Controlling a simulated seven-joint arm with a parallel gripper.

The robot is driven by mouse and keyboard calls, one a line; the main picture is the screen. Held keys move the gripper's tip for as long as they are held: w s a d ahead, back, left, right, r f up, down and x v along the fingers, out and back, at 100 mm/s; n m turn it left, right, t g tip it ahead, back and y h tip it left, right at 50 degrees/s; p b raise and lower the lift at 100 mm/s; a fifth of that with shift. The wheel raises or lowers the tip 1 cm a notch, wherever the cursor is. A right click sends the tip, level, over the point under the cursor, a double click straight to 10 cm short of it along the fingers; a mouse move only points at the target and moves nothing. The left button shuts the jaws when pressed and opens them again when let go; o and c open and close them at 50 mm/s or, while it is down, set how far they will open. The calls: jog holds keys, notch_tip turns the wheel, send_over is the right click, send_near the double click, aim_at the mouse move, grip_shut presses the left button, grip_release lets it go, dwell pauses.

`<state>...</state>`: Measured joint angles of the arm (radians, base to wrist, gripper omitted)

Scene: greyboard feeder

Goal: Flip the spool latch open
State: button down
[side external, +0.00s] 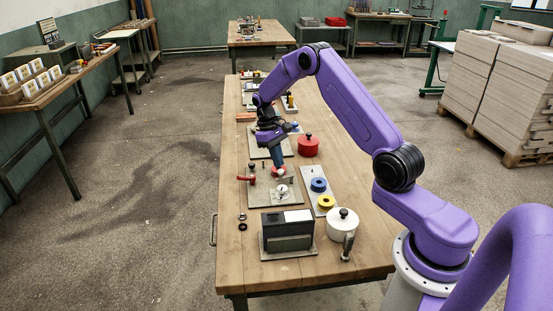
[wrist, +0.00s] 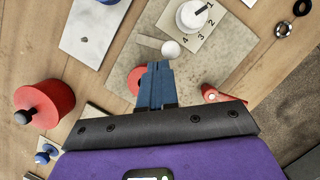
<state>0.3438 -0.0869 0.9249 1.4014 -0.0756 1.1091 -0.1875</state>
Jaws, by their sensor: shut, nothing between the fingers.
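A grey plate (side external: 262,197) on the bench carries a white round dial (side external: 283,191), a red-handled lever (side external: 246,178) and a small red part by my fingertips. I cannot tell for certain which fitting is the spool latch. The wrist view shows the dial (wrist: 192,15) beside numbers, a white ball (wrist: 170,48) on a pale bar, and the red lever (wrist: 212,94), partly hidden by my gripper. My gripper (wrist: 159,68) is shut and empty, pointing down over the plate. Its tips appear just short of the ball; contact is unclear. The fingers partly cover the red part (wrist: 135,80).
A red lidded pot (side external: 308,146) stands behind the plate. A pale board with a blue spool (side external: 319,185) and a yellow spool (side external: 326,202) lies to the right. A dark box (side external: 287,231) and white pot (side external: 342,225) stand in front. Rings (side external: 242,226) lie at left.

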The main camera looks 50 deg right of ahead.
jog(key=shift+w+a+r, duration=0.1)
jog(key=shift+w+r, duration=0.05)
jog(key=shift+w, duration=0.65)
jog(key=shift+w+a+r, duration=0.1)
jog(key=shift+w+r, duration=0.1)
jog(key=shift+w, duration=1.05)
jog(key=v, duration=1)
jog(key=shift+a, duration=0.15)
jog(key=shift+s, duration=0.1)
